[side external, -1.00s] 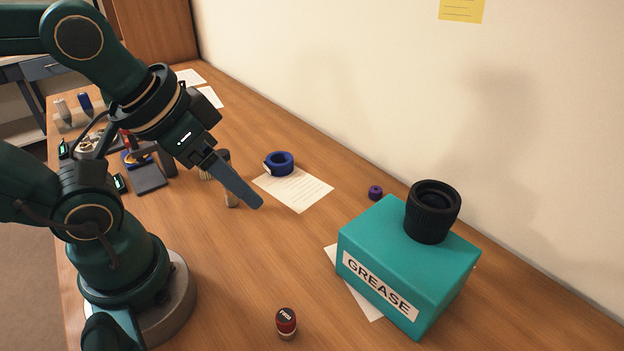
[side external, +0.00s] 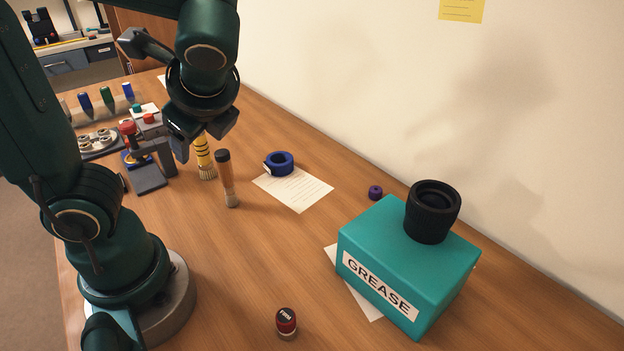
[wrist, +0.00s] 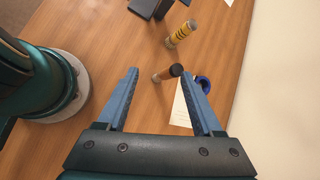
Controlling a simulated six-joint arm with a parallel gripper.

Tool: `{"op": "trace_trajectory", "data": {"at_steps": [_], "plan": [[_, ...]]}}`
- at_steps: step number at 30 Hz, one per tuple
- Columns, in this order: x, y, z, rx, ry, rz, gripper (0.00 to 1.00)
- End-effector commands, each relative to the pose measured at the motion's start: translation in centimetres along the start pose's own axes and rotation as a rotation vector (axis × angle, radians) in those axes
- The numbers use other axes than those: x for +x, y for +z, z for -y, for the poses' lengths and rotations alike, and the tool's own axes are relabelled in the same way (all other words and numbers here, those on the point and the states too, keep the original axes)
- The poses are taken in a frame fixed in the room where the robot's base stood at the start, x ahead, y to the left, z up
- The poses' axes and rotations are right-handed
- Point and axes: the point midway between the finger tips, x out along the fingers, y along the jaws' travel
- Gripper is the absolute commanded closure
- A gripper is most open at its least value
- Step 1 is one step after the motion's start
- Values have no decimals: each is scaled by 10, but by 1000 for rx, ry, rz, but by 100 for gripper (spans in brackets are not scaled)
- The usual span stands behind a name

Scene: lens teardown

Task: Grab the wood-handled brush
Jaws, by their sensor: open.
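The wood-handled brush (side external: 227,178) stands upright on its bristles on the table, with a brown handle and a dark top end. It also shows in the wrist view (wrist: 168,74), between the fingertips in the picture and nearer the right finger. My gripper (side external: 202,146) is open and empty, above the table and pointing down, up and left of this brush in the side view. In the wrist view its two blue fingers (wrist: 158,75) are spread wide. I see no contact with the brush.
A yellow black-banded brush (side external: 203,157) stands close behind the wood-handled one. A blue ring (side external: 279,163) lies on a paper sheet (side external: 302,192). A dark stand (side external: 150,160) is to the left. A teal grease box (side external: 408,262) stands at right. Table between is clear.

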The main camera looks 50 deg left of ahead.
Motion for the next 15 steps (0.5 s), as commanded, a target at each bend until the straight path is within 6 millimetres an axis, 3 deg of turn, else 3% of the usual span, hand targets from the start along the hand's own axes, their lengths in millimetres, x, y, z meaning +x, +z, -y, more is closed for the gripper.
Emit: {"op": "trace_trajectory", "data": {"at_steps": [3, 10, 15], "plan": [[1, 7, 19, 233, -72, 161, 32], [-10, 9, 56, 579, -189, 438, 32], [23, -13, 40, 573, -179, 434, 32]]}}
